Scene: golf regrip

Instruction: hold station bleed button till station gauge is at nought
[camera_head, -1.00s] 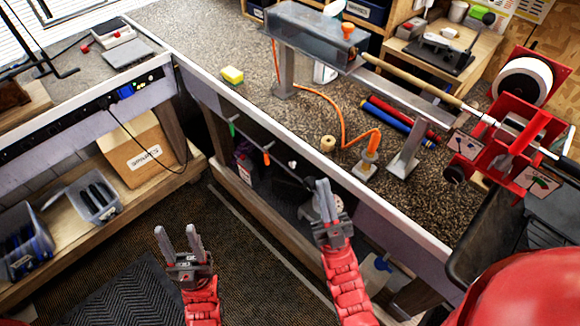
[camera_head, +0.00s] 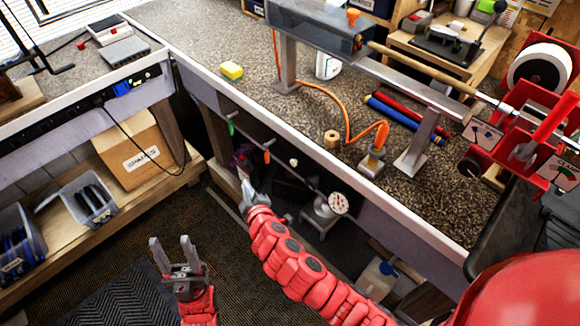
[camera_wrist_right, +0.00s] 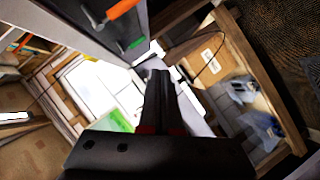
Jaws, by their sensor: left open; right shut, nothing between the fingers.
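A round white gauge (camera_head: 339,203) with a red mark shows below the bench front in the head view, and its reading is too small to tell. I cannot pick out the bleed button with certainty. A small white knob (camera_head: 294,162) shows near the bench's front edge. My right gripper (camera_head: 243,178) is shut and empty, in front of the bench and left of the gauge, apart from it. Its closed fingers (camera_wrist_right: 159,100) also fill the middle of the right wrist view. My left gripper (camera_head: 172,246) is open and empty, low over the floor.
An orange hose (camera_head: 335,108) lies on the speckled bench. Green (camera_head: 231,128) and orange (camera_head: 267,156) handles hang at its front. A cardboard box (camera_head: 135,150) stands on the left shelf. The floor between is clear.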

